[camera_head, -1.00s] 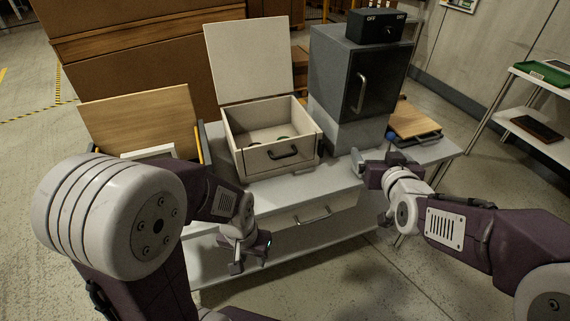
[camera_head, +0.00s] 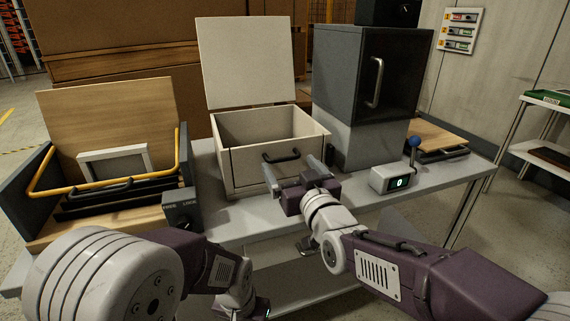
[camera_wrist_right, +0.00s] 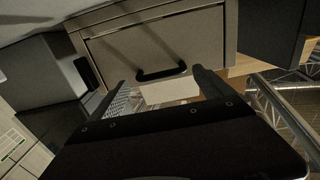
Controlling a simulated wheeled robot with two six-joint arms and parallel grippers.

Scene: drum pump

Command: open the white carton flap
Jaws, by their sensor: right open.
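The white carton (camera_head: 238,170) stands on the grey table. Its pale flap (camera_head: 246,62) stands upright at the back edge, leaning slightly back, and the top is open. A black handle (camera_head: 282,157) is on its front panel, which also shows in the right wrist view (camera_wrist_right: 150,48). My right gripper (camera_head: 293,172) is open in front of that panel. My left gripper (camera_head: 243,306) is low in front of the table, partly cut off by the frame's bottom edge.
A wooden-lidded box with a yellow bar (camera_head: 105,183) stands left. A dark cabinet (camera_head: 368,85) on a grey base stands right. A small counter box with a blue-knobbed lever (camera_head: 390,180) and a wooden board (camera_head: 440,137) are farther right.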

